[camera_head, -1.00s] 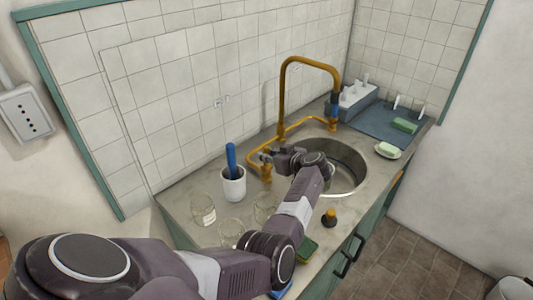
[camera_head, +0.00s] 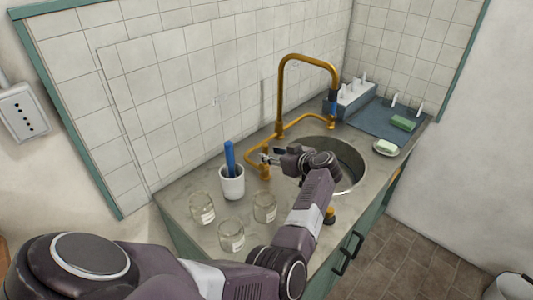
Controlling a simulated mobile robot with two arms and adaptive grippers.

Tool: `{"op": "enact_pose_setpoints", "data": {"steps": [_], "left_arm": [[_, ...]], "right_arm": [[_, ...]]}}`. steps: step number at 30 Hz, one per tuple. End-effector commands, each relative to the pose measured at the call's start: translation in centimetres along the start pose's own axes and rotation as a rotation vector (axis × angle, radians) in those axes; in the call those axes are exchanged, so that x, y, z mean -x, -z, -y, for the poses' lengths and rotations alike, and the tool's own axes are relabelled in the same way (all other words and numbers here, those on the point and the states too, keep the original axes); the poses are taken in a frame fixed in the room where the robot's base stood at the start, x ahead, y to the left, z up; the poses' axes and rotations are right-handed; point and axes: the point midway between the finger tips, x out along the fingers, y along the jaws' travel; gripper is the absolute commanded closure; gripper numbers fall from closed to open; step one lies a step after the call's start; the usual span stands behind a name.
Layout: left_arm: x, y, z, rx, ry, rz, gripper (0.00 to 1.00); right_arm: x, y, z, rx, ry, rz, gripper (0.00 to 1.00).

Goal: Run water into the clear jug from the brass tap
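The brass tap (camera_head: 281,92) rises in a tall arch behind the round sink (camera_head: 348,168), its spout end over the sink. Its lower brass pipe (camera_head: 253,164) runs along the counter to the left. My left gripper (camera_head: 271,156) is at the left end of that pipework, close to the valve; I cannot tell whether it touches it or how far its fingers are apart. I cannot make out a clear jug; my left arm covers part of the sink. Three clear glass jars with labels, left (camera_head: 202,208), front (camera_head: 231,236) and right (camera_head: 265,207), stand on the counter. My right gripper is out of view.
A white cup (camera_head: 232,182) holding a blue-handled tool stands left of the tap. A small bottle with an orange top (camera_head: 330,215) is at the front edge.

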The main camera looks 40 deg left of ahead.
Motion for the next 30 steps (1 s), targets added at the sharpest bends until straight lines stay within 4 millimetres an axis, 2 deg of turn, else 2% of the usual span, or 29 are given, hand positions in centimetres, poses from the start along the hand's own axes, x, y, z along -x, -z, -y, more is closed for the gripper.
{"op": "enact_pose_setpoints", "data": {"steps": [4,9,30], "left_arm": [[2.1,-0.1,0.0,0.001,0.0,0.001,0.65],[3.0,0.0,0.1,0.0,0.001,0.001,0.65],[3.1,0.0,0.1,0.0,0.002,0.0,0.65]], "right_arm": [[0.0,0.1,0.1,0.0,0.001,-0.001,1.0],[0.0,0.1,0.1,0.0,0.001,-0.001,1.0],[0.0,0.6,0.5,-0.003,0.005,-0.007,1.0]]}}
